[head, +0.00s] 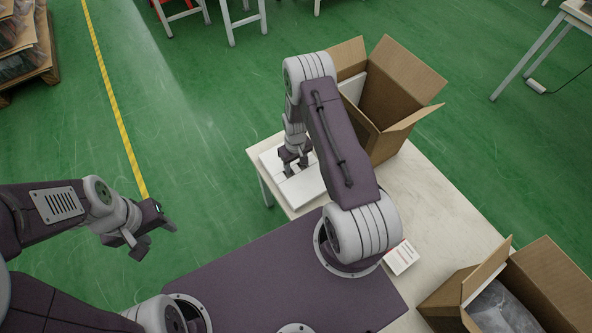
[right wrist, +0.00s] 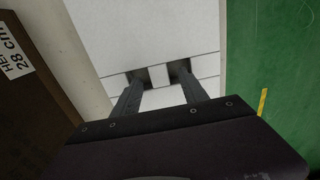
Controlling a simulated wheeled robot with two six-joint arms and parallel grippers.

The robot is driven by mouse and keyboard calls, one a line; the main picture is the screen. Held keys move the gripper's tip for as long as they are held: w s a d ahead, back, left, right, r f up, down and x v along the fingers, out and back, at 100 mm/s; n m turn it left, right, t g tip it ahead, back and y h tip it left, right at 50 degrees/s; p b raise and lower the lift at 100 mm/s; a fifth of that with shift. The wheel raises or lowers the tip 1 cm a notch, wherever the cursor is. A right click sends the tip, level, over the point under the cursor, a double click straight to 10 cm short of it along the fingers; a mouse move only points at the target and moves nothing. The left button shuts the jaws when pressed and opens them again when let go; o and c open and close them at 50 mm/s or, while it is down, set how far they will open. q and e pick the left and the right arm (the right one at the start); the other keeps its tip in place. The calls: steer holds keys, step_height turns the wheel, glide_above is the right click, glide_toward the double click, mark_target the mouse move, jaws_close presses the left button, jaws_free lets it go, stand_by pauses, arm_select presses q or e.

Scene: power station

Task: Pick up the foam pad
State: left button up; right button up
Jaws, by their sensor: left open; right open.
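The white foam pad (head: 303,188) lies flat near the left end of the table, partly hidden by my right arm. It fills the middle of the right wrist view (right wrist: 145,32), where dark gaps and thin seams cross it. My right gripper (head: 293,168) points down at the pad. In the right wrist view its open fingers (right wrist: 159,75) reach the dark gaps, with a white strip of the pad between them. I cannot tell whether they touch it. My left gripper (head: 150,228) is open and empty over the green floor, left of the table.
An open cardboard box (head: 385,105) stands on the table just right of the pad. Another open box (head: 540,290) with clear plastic inside is at the lower right. A small white labelled box (head: 401,258) lies by my right arm's base. The tabletop (head: 440,210) between is clear.

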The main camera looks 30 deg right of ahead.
steer(key=shift+f, duration=0.4)
steer(key=shift+r, duration=0.1)
jaws_close()
